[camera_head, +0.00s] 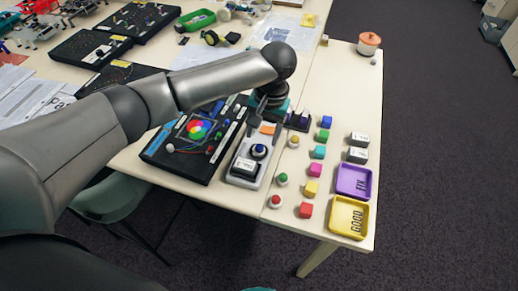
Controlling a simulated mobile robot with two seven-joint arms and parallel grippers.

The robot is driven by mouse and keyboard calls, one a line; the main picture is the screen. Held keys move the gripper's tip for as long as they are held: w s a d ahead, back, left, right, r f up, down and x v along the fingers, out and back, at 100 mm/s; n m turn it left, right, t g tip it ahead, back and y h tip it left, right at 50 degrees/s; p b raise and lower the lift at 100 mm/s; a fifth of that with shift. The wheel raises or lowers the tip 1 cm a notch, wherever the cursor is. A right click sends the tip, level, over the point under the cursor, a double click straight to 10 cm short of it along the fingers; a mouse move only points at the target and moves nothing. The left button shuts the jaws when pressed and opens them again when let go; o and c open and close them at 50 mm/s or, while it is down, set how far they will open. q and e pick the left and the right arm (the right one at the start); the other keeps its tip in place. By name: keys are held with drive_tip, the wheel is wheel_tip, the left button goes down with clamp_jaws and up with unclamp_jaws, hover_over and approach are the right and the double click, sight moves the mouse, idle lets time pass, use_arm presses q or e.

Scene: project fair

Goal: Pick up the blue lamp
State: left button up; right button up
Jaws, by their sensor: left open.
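The blue lamp (258,151), a small blue dome on a pale round base, sits on the grey-white tray (237,178) near the table's front edge. A white labelled block (245,166) is just in front of it on the same tray. My left gripper (257,126) points down over the back part of this tray, just behind and above the lamp. It is open and nothing shows held in it. Its jaws hide part of the tray's back end.
Green (283,178), red (276,201) and yellow (293,141) lamps stand right of the tray, beside a column of coloured cubes. A purple tray (354,180) and a yellow tray (347,217) lie at the right edge. A black board (188,165) is left.

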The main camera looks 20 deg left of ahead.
sight(260, 146)
use_arm(q)
drive_tip(key=f, duration=0.4)
drive_tip(key=shift+s+a, duration=0.1)
drive_tip(key=shift+a, duration=0.2)
clamp_jaws()
